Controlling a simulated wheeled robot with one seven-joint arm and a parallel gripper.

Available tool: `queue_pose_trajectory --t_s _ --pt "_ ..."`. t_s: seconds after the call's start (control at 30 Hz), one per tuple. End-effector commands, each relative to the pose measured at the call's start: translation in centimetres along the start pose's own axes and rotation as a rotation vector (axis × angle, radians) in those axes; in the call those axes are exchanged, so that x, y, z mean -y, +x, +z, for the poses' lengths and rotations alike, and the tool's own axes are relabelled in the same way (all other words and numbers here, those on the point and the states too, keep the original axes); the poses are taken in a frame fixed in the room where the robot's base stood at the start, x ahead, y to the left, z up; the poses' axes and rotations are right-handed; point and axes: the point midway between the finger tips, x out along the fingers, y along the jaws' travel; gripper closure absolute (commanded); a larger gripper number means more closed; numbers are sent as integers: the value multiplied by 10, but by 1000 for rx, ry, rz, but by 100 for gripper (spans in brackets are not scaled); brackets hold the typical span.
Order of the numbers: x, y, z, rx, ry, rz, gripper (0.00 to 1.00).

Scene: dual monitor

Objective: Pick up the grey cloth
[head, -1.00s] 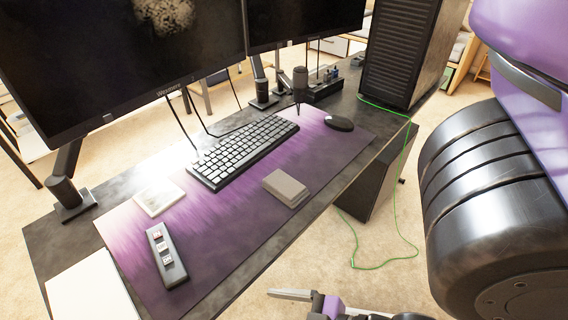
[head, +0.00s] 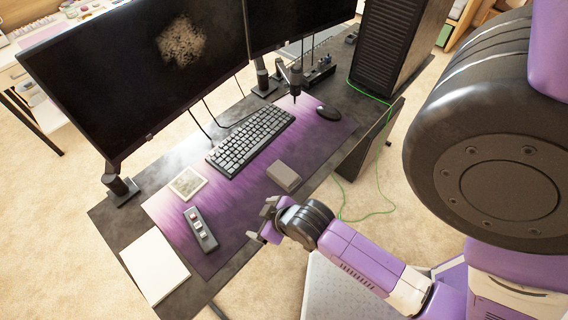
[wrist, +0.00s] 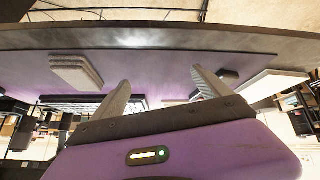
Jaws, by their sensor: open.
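The grey cloth (head: 284,177) looks like a small, flat, folded grey block. It lies on the purple desk mat (head: 232,222), in front of the keyboard. My gripper (head: 262,221) is open and empty at the desk's front edge, left of the cloth and nearer to me in the head view. The two are apart. In the wrist view my open fingers (wrist: 161,80) show, and the layered grey cloth (wrist: 76,71) is left of them, outside the jaws. Nothing is between the fingertips.
The keyboard (head: 250,139), mouse (head: 328,112), a square coaster-like piece (head: 188,183) and a grey strip with buttons (head: 200,229) are on the mat. A white pad (head: 154,266) lies at the desk's near left. Monitors (head: 140,75) stand behind. A green cable (head: 378,165) hangs at right.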

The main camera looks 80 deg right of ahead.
Motion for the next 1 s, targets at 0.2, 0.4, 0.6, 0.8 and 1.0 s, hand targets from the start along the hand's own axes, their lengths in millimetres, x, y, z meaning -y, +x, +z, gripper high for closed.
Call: queue_pose_trajectory --t_s 0.2,0.4,0.6,0.8,1.0 --pt "-61 33 -14 229 87 36 13" --pt "-116 34 -24 424 171 19 13" --pt "-164 15 -34 572 247 -24 13" --pt "-180 6 -34 634 279 -52 13" --pt "-177 20 -23 639 280 -55 13"
